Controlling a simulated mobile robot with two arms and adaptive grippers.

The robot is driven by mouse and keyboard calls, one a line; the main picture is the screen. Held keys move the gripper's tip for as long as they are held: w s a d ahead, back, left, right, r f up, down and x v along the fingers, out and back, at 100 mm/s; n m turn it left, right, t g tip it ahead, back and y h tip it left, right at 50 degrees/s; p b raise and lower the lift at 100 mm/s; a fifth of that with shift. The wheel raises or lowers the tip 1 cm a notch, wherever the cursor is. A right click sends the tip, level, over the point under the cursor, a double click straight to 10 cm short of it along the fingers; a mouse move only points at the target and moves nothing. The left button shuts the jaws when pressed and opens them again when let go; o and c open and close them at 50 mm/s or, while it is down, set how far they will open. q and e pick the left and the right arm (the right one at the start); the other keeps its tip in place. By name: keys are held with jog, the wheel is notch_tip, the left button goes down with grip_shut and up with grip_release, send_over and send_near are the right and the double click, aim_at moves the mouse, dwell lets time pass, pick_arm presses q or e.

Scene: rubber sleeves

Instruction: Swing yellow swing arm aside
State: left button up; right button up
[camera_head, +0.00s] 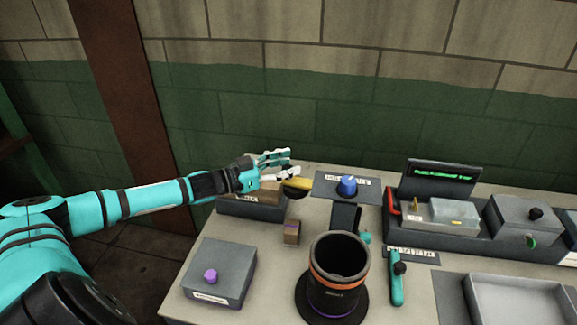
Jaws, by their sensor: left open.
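The yellow swing arm (297,185) shows as a short yellow and dark piece at the back left of the table, just right of my left gripper's fingers. My left gripper (281,165) is open, its white and teal fingers pointing right. The lower finger overlaps the swing arm's left end in the picture; I cannot tell whether they touch. The swing arm's left part and its mount are partly hidden behind the fingers. A dark box with a brown top (252,208) lies below the gripper. My right gripper is not in view.
A black cylinder with an orange band (335,275) stands front centre. A grey box with a purple knob (222,272) is front left. A blue knob (347,186) sits right of the swing arm. A small brown block (292,232), a console (440,215) and a grey tray (515,277) are also on the table.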

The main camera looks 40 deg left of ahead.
pick_arm(q)
jog(key=shift+d+f, duration=0.15)
jog(key=shift+d, duration=0.1)
jog(key=shift+v, duration=6.1)
jog(key=shift+w+a, duration=0.1)
jog(key=shift+f, duration=0.1)
